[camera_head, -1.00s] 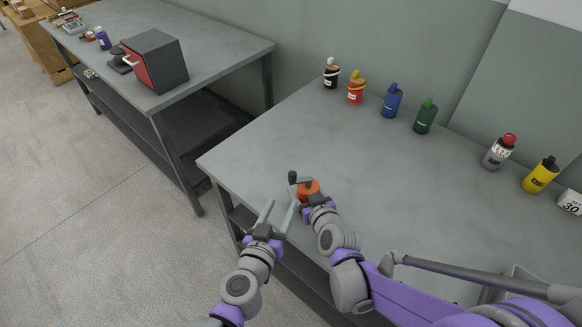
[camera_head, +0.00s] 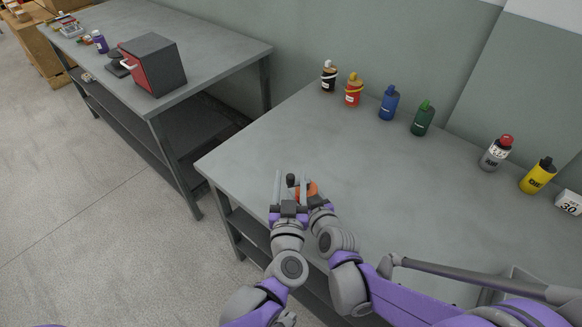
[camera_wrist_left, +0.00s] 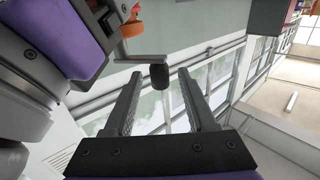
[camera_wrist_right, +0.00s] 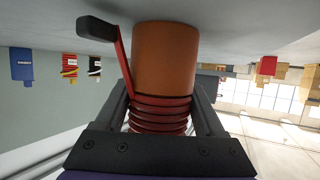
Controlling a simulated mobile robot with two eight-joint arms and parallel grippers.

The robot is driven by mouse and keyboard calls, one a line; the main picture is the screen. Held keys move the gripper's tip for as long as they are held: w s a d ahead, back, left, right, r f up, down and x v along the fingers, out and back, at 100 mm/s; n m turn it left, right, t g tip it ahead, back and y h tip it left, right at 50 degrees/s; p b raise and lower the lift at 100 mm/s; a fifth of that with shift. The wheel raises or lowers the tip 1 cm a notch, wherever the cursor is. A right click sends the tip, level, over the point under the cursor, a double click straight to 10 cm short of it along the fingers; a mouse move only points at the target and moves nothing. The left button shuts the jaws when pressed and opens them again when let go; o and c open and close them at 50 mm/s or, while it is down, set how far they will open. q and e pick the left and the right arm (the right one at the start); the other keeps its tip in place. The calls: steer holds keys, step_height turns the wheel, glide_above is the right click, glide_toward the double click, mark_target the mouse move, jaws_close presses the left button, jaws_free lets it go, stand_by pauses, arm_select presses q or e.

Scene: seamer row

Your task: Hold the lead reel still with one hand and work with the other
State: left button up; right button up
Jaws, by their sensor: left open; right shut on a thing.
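The lead reel is an orange drum (camera_wrist_right: 165,58) with red coils (camera_wrist_right: 158,117) around it, standing near the table's front edge; its orange top also shows in the head view (camera_head: 311,188). A thin crank arm (camera_wrist_right: 123,62) with a dark knob (camera_wrist_right: 97,28) sticks out from it. My right gripper (camera_wrist_right: 158,98) is shut on the reel at its coils. My left gripper (camera_head: 290,178) is open, its fingers pointing at the crank side. In the left wrist view the dark knob (camera_wrist_left: 158,77) shows between the fingertips; I cannot tell whether they touch it.
Along the table's back (camera_head: 270,140) stand several bottles: black (camera_head: 328,77), red (camera_head: 353,91), blue (camera_head: 388,103), green (camera_head: 422,119), grey (camera_head: 495,154) and yellow (camera_head: 537,177). A white "30" block (camera_head: 568,203) is at right. The table's middle is clear. Another bench (camera_head: 215,55) holds a red-fronted box (camera_head: 160,66).

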mark_target(291, 175)
arm_select(q)
steer(key=shift+w+a, duration=0.1)
steer(key=shift+w, duration=1.85)
jaws_close()
